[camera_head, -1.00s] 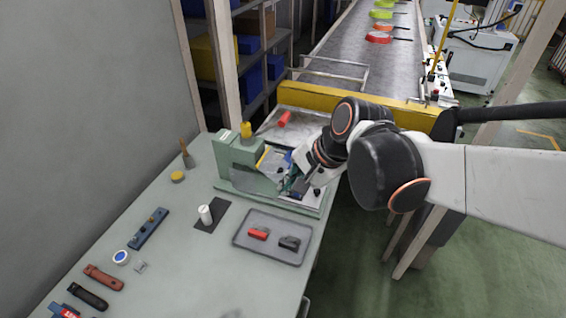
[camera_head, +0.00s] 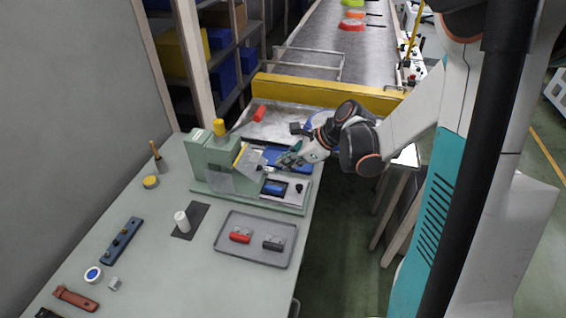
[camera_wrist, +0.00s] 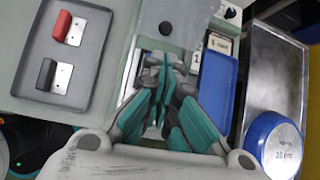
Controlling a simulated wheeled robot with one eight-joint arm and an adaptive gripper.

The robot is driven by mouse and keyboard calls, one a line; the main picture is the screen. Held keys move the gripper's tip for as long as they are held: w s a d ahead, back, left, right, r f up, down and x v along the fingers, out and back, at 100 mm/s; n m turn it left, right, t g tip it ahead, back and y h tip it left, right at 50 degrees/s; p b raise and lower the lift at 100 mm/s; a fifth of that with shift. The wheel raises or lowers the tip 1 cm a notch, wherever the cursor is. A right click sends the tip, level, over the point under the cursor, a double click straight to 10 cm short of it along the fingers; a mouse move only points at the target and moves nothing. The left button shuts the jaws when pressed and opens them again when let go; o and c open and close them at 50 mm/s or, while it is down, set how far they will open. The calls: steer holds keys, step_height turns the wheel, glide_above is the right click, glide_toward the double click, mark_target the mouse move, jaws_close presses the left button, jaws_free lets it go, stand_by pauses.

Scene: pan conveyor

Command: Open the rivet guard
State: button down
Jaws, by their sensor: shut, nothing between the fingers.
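The green rivet machine (camera_head: 208,160) stands at the far end of the bench. Its guard (camera_head: 250,163) looks like a small clear panel with a yellow strip, at the front of the machine's head. I cannot tell clearly whether it is up or down. My gripper (camera_head: 273,168) is just right of the guard, over the machine's base plate, with its fingers shut and empty. Whether it touches the guard is unclear. In the wrist view my gripper (camera_wrist: 165,65) points at the machine's bed, its teal fingers together; the guard is not clear there.
A grey tray (camera_head: 228,256) with a red handle (camera_head: 240,236) and a black handle (camera_head: 273,243) lies in front of the machine. A red-ended lever (camera_head: 259,112) sticks out above. A blue pan (camera_wrist: 275,145) lies at the right. Tools lie along the left bench.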

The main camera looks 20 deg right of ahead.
steer(key=b+x, duration=0.2)
steer(key=x, duration=0.6)
steer(key=shift+r, duration=0.15)
steer(key=shift+s+d+r+h+p, duration=0.1)
steer(key=shift+r+h+p, duration=0.15)
steer(key=shift+h+p, duration=0.05)
steer(key=shift+d+r+g+p, duration=0.1)
steer(key=shift+r+g+p, duration=0.25)
steer(key=shift+g+p, duration=0.05)
step_height(320, 180, up, 7)
steer(key=g+h+p, duration=0.3)
steer(key=h+p, duration=0.2)
steer(key=shift+w+a+g, duration=0.2)
steer(key=shift+a+g, duration=0.05)
steer(key=shift+g, duration=0.05)
steer(key=shift+a+r+p, duration=0.1)
steer(key=shift+p, duration=0.25)
stand_by(0.4)
